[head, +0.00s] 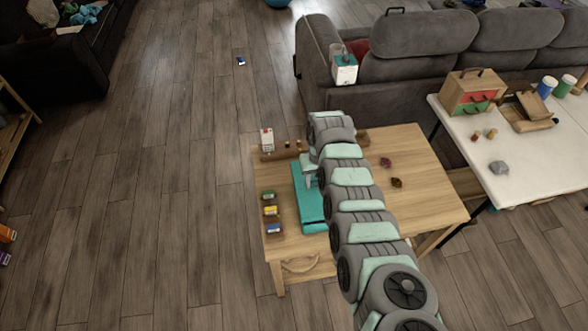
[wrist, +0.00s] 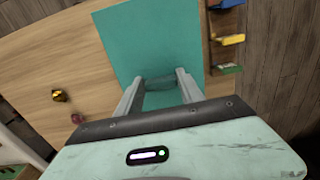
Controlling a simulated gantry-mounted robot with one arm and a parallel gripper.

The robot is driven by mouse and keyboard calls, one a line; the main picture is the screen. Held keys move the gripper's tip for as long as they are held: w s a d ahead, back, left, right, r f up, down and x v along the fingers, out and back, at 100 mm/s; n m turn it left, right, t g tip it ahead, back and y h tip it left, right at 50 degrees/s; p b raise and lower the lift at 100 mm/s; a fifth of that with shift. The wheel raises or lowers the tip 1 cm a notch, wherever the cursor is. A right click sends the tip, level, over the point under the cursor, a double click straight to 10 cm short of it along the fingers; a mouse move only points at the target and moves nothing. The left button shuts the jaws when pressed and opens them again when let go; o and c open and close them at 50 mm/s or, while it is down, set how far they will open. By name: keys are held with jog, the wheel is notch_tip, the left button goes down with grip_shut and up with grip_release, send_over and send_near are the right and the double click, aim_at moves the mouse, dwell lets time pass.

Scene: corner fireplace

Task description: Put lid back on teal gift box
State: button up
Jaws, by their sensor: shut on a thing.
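A flat teal panel, the gift box lid (head: 311,207), shows at the left part of the wooden table in the head view, partly covered by my arm. In the wrist view the teal lid (wrist: 150,35) fills the space ahead of my fingers. My gripper (head: 309,183) is over it. In the wrist view my gripper (wrist: 161,82) is shut on a raised teal part between its two fingers. I cannot tell the box body apart from the lid, nor whether the lid rests on it.
On the wooden table (head: 408,160), several small coloured boxes (head: 270,211) stand on a strip at the left edge. A white card (head: 267,139) stands at the back left. Two small dark red and brown lumps (head: 386,162) lie right of my arm. A white table (head: 515,150) stands farther right.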

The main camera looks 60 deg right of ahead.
aim_at(318, 182)
jog(key=shift+f, duration=0.1)
jog(key=shift+s+d, duration=0.2)
jog(key=shift+f+b, duration=0.9)
jog(key=shift+f, duration=0.5)
jog(key=shift+f+b, duration=1.25)
jog(key=shift+f, duration=0.55)
dwell(1.3)
jog(key=o, duration=1.4)
